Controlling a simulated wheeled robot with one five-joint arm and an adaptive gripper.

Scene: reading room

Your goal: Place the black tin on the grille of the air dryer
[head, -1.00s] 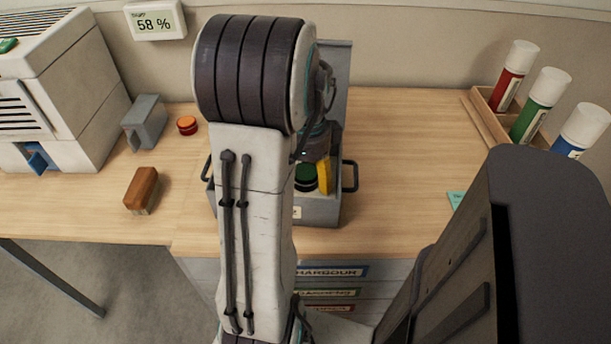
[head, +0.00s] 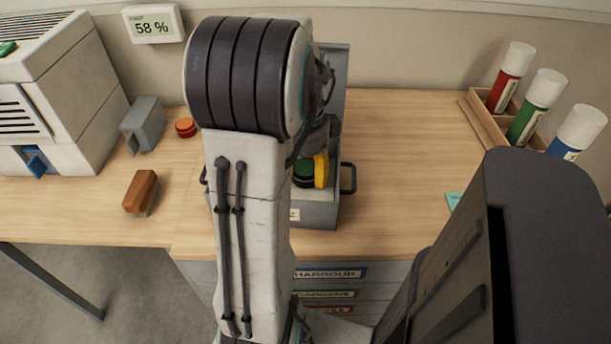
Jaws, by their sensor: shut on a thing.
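My gripper (head: 318,134) is largely hidden behind my own arm, above the grey open box; only a dark part of it shows. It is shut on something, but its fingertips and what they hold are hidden. I cannot make out the black tin.
A grey block-like object (head: 146,125), a red-orange round thing (head: 185,128) and a brown brush (head: 141,193) stand between dryer and box. Red, green (head: 535,108) and blue tubes are in a wooden rack at right. The desk right of the box is mostly clear.

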